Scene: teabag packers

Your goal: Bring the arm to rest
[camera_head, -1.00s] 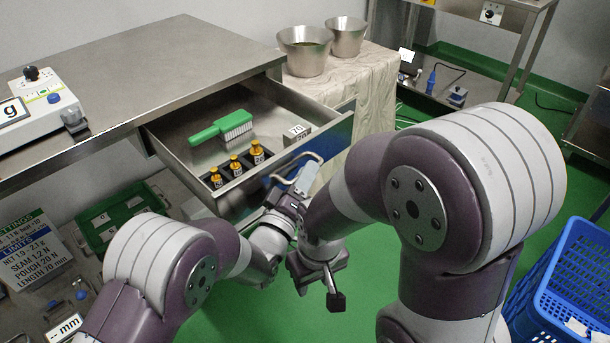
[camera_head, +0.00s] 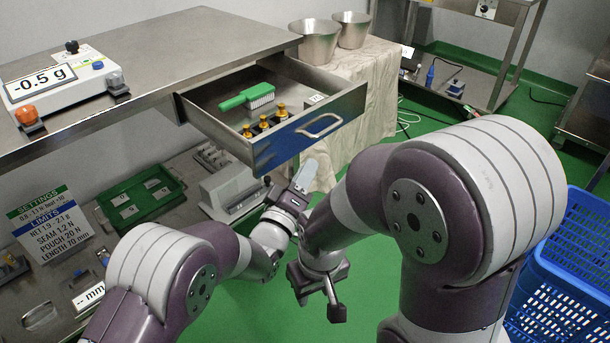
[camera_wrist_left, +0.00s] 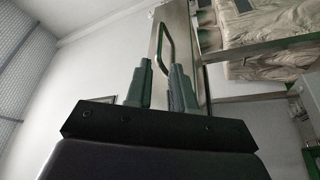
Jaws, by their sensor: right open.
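My left gripper (camera_head: 301,180) is below and in front of the open drawer (camera_head: 235,122), apart from its handle (camera_head: 320,125). In the left wrist view its two fingers (camera_wrist_left: 160,85) stand apart with nothing between them; the drawer handle (camera_wrist_left: 167,45) shows beyond their tips. My right gripper (camera_head: 334,298) hangs low over the green floor, open, and I see nothing in it. Both arms are bent in front of me, with the forearms close together.
The drawer holds a green brush (camera_head: 246,96) and several yellow-topped weights (camera_head: 264,123). Above is a steel table (camera_head: 170,50) with a scale (camera_head: 62,83). A blue crate (camera_head: 565,260) stands at right. Two metal buckets (camera_head: 315,42) stand on a cloth-covered table. Green floor is clear below.

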